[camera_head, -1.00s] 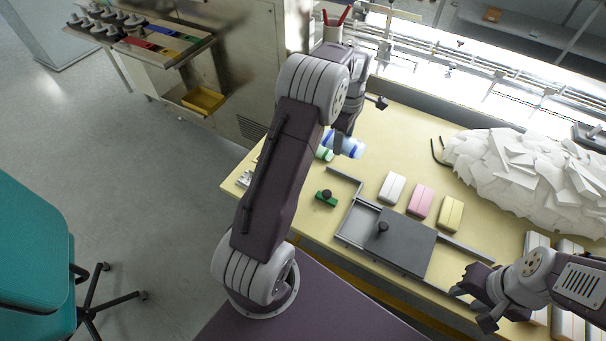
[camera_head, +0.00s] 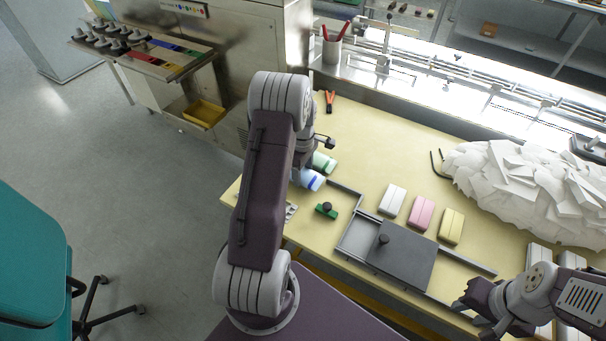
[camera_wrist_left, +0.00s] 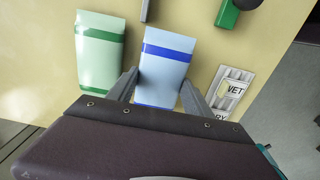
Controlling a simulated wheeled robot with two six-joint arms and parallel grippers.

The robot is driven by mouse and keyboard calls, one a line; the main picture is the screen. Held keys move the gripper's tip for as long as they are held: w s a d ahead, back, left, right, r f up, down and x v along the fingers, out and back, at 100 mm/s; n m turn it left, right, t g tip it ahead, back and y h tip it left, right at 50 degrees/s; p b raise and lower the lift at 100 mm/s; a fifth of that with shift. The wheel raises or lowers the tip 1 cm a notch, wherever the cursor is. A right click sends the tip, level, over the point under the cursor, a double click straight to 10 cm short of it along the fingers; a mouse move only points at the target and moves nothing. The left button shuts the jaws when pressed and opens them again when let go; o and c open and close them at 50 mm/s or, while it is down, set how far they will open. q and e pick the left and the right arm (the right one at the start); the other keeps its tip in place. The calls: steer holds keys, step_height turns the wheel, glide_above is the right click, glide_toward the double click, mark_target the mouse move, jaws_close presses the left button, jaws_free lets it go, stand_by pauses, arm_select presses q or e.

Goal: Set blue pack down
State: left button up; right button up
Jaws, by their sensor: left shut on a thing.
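The blue pack, pale blue with darker blue bands, shows in the head view (camera_head: 314,182) near the table's left end and in the left wrist view (camera_wrist_left: 167,62). My left gripper (camera_wrist_left: 160,92) has a finger on each side of it and is shut on it. I cannot tell whether the pack touches the table. The green-banded pack (camera_wrist_left: 100,50) lies beside it, left of it in the wrist view and behind it in the head view (camera_head: 324,162). My right gripper (camera_head: 474,314) is at the lower right, open and empty, fingers apart.
A small green block with a dark knob (camera_head: 326,210) and a label plate reading "VET" (camera_wrist_left: 232,88) are close to the blue pack. White (camera_head: 392,200), pink (camera_head: 421,212) and yellow packs (camera_head: 451,226) stand right. A grey sliding plate (camera_head: 402,256) lies in front.

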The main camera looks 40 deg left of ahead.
mark_target(303, 173)
arm_select(q)
steer(key=shift+f, duration=0.7)
steer(key=shift+f, duration=0.1)
steer(key=o, duration=1.3)
step_height(303, 173, up, 12)
steer(key=s+d+m, duration=0.5)
steer(key=d+m, duration=0.1)
steer(key=s+d+f+m, duration=0.1)
steer(key=s+d+m, duration=0.4)
steer(key=d+m, duration=0.1)
steer(key=s+d+m+t, duration=0.1)
steer(key=s+d+m, duration=0.3)
steer(key=d+m, duration=0.2)
steer(key=shift+s+d+f+m, duration=0.2)
steer(key=shift+s+d+m, duration=0.2)
steer(key=shift+m, duration=0.1)
